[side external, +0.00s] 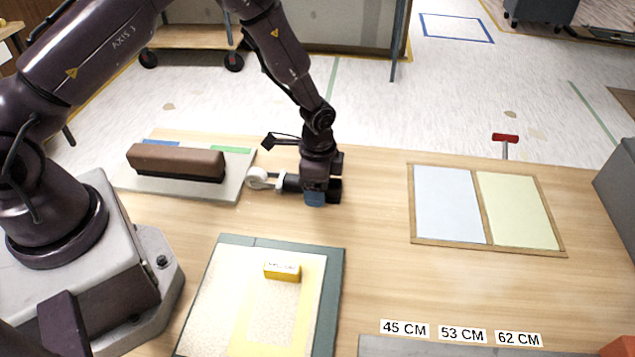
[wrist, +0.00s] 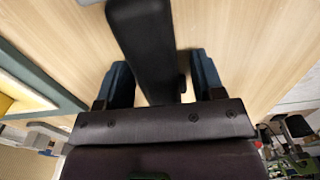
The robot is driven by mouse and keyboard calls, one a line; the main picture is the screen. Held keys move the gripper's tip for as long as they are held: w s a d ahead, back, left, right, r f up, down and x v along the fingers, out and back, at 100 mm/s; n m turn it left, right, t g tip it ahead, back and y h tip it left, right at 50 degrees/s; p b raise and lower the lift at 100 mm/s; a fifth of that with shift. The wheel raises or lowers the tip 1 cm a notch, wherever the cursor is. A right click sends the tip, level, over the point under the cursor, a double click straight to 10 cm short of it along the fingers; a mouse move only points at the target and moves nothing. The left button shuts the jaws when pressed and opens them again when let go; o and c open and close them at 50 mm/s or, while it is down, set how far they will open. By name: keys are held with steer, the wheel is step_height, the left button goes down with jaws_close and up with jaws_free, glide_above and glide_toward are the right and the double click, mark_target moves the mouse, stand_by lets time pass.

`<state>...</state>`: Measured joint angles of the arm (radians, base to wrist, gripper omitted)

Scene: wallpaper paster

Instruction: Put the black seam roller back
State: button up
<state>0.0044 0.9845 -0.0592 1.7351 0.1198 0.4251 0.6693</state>
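The black seam roller has a black handle (side external: 291,184) and a white roller end (side external: 260,178). It lies roughly level across my gripper, its white end pointing left toward the grey board. My gripper (side external: 315,197) points down at the back middle of the table. In the wrist view, the black handle (wrist: 148,45) runs obliquely between the two blue fingers of my gripper (wrist: 162,80). The fingers look open, with narrow gaps beside the handle. Whether the roller touches the table is hard to tell.
A grey board (side external: 222,188) at left holds a brown block-shaped tool (side external: 176,161) and blue and green strips. A yellow block (side external: 282,271) sits on the pasted panel in front. A framed pair of sheets (side external: 487,215) lies right. A red-headed item (side external: 505,138) is at the back edge.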

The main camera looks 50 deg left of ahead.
steer(key=shift+r, duration=0.1)
steer(key=s+a+r+n+t, duration=0.15)
steer(key=s+r, duration=0.25)
steer(key=r, duration=1)
steer(key=s+r+n+t, duration=0.1)
steer(key=s+r+n, duration=0.15)
steer(key=r, duration=1.15)
steer(key=s+r+n+t, duration=0.1)
steer(key=s+r+n, duration=0.1)
steer(key=s, duration=0.5)
steer(key=s+r+n+t, duration=0.2)
steer(key=s+r, duration=0.3)
steer(key=s, duration=0.3)
steer(key=shift+a+n, duration=0.3)
steer(key=shift+n, duration=0.4)
steer(key=shift+s, duration=0.1)
